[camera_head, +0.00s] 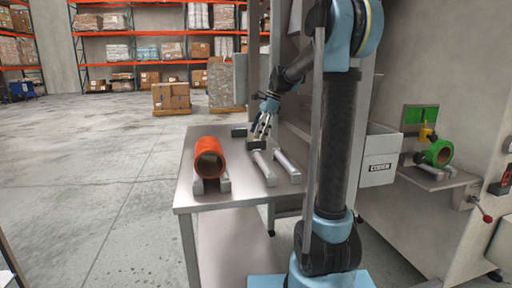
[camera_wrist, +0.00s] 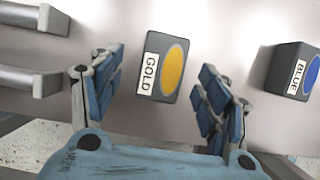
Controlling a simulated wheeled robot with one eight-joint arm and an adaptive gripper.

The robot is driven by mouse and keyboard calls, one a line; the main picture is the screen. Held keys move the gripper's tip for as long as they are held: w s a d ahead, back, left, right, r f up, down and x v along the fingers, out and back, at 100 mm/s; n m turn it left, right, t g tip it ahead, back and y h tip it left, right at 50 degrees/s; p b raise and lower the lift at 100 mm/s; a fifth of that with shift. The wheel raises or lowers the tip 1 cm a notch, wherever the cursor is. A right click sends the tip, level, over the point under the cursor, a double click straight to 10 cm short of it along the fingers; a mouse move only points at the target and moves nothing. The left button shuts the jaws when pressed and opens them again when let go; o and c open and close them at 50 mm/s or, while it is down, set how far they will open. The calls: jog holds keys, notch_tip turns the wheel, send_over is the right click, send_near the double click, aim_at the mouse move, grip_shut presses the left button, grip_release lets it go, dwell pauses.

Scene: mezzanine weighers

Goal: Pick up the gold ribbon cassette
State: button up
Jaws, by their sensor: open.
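The gold ribbon cassette (camera_wrist: 162,68) is a dark grey block with a yellow oval and a label reading GOLD. In the wrist view it lies on the table between the two fingers of my gripper (camera_wrist: 160,95), nearer their tips, with space on both sides. My gripper is open and holds nothing. In the head view my gripper (camera_head: 264,128) points down over the far part of the metal table (camera_head: 190,170). A small dark block, seemingly the cassette, shows just below the fingers there.
A cassette labelled BLUE (camera_wrist: 290,70) lies to the right in the wrist view. Two grey bars (camera_wrist: 30,80) lie to the left. An orange roll (camera_head: 208,158) rests on supports at the table's front. A CODEN box (camera_head: 380,160) stands right of my arm.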

aim_at(255, 139)
jog(key=x, duration=0.3)
jog(key=shift+w+d+f, duration=0.1)
jog(key=shift+w+f, duration=0.15)
jog(key=shift+f, duration=0.1)
jog(key=shift+s+a+f, duration=0.1)
jog(key=shift+a+f, duration=0.15)
jog(key=shift+f, duration=0.2)
jog(key=shift+c, duration=0.5)
jog(key=shift+d, duration=0.1)
jog(key=c, duration=1.1)
